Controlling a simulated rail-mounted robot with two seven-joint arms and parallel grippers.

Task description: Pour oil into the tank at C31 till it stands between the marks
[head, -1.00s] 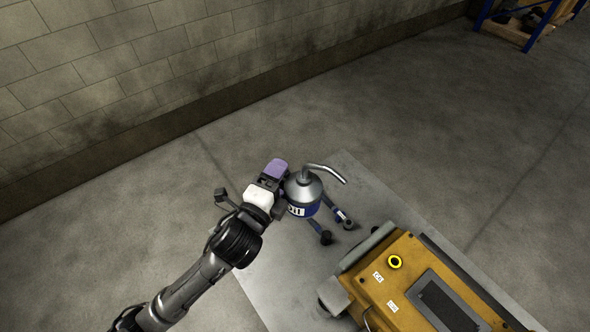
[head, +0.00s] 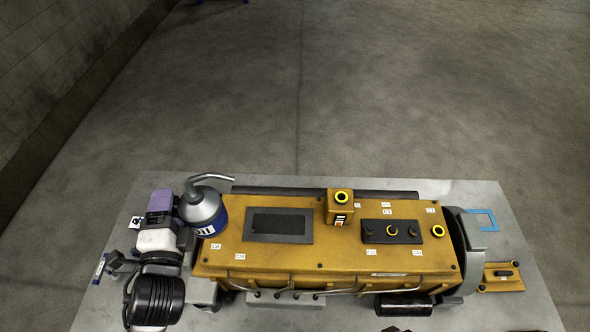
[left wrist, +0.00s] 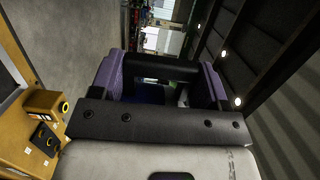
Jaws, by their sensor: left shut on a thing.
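My left gripper (head: 166,205) is shut on the oil can (head: 202,206), a blue can with a grey cone top and a bent spout. The can is about upright at the left end of the yellow engine (head: 320,258), its spout pointing right. In the left wrist view the purple fingers (left wrist: 160,80) show, with a little blue between them. A small yellow tank (head: 340,207) stands on the engine's back edge, with a yellow-ringed opening on top and a marked gauge on its front. I cannot read its label or the oil level. The spout is left of the tank, apart from it.
The engine lies on a grey table (head: 512,228). A dark panel (head: 278,225) and a dark plate with black knobs (head: 391,231) are on its top. Another yellow ring (head: 438,231) is at right. Open floor lies behind.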

